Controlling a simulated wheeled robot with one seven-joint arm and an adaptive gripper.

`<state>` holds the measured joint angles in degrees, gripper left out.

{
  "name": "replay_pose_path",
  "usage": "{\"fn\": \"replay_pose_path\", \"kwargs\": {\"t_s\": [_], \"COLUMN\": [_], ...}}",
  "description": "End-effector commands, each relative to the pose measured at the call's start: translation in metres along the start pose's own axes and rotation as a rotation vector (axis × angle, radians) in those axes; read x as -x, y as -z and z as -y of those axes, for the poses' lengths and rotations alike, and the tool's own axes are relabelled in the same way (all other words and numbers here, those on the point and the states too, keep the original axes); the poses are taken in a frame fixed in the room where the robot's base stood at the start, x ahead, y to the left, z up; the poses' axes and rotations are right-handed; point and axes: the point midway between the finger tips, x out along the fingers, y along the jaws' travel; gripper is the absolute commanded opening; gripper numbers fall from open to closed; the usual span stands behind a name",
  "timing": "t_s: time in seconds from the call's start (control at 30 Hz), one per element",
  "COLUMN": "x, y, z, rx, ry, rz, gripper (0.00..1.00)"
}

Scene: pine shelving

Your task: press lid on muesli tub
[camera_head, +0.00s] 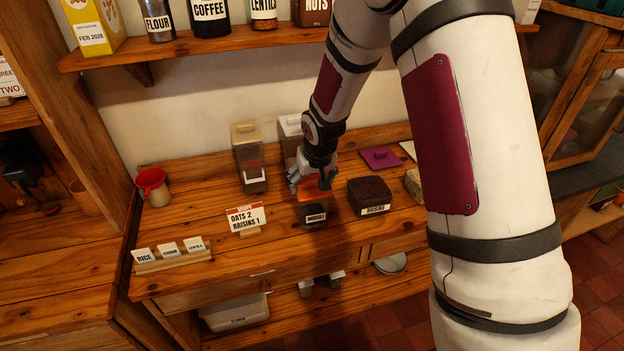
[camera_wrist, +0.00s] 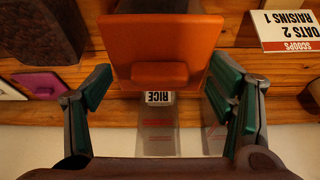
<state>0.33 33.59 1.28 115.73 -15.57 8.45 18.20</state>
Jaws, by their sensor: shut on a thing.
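The muesli tub (camera_head: 314,218) is a dark box with a white MUESLI label, standing on the wooden counter. My gripper (camera_head: 316,182) is just above and behind it. An orange lid (camera_head: 317,194) shows under the fingers. In the wrist view, my gripper (camera_wrist: 158,88) has a green-padded finger on each side of the orange lid (camera_wrist: 165,40), which has a raised grip. The jaws are shut on the lid. A dark edge, likely the tub (camera_wrist: 160,5), shows beyond it. I cannot tell whether the lid touches the tub.
The dark raisins tub (camera_head: 370,191) stands close on the right, with a purple lid (camera_head: 380,158) behind it. A card reading OATS 2, RAISINS 1 (camera_head: 246,217) stands left. Clear dispensers (camera_head: 249,158) stand behind. A red-topped jug (camera_head: 153,186) is far left.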

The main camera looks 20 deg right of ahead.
Motion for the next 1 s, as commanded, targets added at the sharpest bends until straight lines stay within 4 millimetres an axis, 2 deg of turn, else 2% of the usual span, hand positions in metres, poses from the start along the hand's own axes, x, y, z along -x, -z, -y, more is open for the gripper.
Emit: {"fn": "replay_pose_path", "kwargs": {"t_s": [0.97,1.0], "x": [-0.0021,-0.0021], "y": [-0.0007,-0.0007], "z": [0.0001,0.0001], "rx": [0.001,0.001], "ry": [0.0,0.0], "rz": [0.0,0.0], "gripper": [0.55,0.82]}}
